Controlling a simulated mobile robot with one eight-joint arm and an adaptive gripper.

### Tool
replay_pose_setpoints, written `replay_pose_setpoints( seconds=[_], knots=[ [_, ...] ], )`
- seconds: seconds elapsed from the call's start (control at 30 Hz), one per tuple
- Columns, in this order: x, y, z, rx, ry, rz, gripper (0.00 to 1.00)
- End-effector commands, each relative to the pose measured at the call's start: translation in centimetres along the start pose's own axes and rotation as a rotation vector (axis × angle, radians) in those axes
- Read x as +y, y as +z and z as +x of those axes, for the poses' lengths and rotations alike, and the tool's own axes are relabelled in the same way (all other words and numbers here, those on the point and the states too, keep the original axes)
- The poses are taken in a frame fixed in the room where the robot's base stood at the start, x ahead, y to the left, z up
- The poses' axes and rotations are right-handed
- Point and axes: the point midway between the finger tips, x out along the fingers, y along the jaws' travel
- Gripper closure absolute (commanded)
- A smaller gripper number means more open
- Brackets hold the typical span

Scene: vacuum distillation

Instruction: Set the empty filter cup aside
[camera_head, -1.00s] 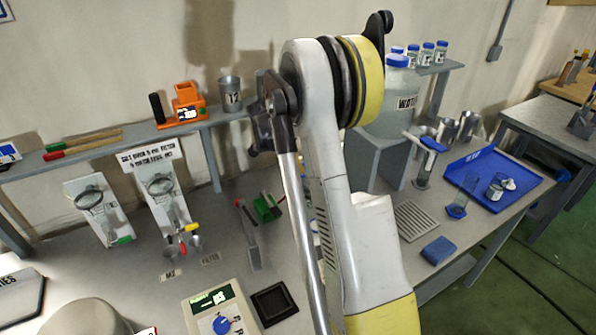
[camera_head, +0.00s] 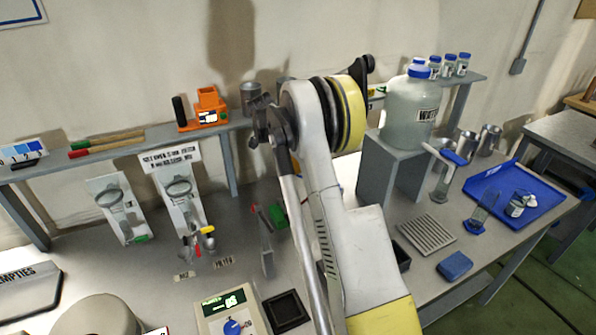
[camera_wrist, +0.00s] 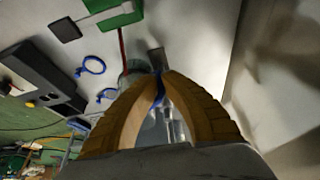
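I cannot pick out the filter cup for certain. A metal cup (camera_head: 250,93) stands on the back shelf, with part of another seen behind my arm. Two more metal cups, one (camera_head: 467,144) and another (camera_head: 490,140), stand at the right by the blue tray. My gripper is not clear in the head view.
A balance (camera_head: 232,318) and a black square pad (camera_head: 285,311) are at the front. A large water bottle (camera_head: 410,110) stands on a grey stand. A blue tray (camera_head: 545,190) and a drain rack (camera_head: 427,233) are at the right.

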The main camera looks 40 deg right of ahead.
Motion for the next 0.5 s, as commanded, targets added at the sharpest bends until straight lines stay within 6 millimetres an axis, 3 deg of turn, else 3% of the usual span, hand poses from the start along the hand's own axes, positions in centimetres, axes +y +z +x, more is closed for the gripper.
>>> replay_pose_setpoints(
  seconds=[0.5],
  knots=[
    [-1.18,-0.63,0.04,0.007,-0.002,0.001,1.00]
  ],
)
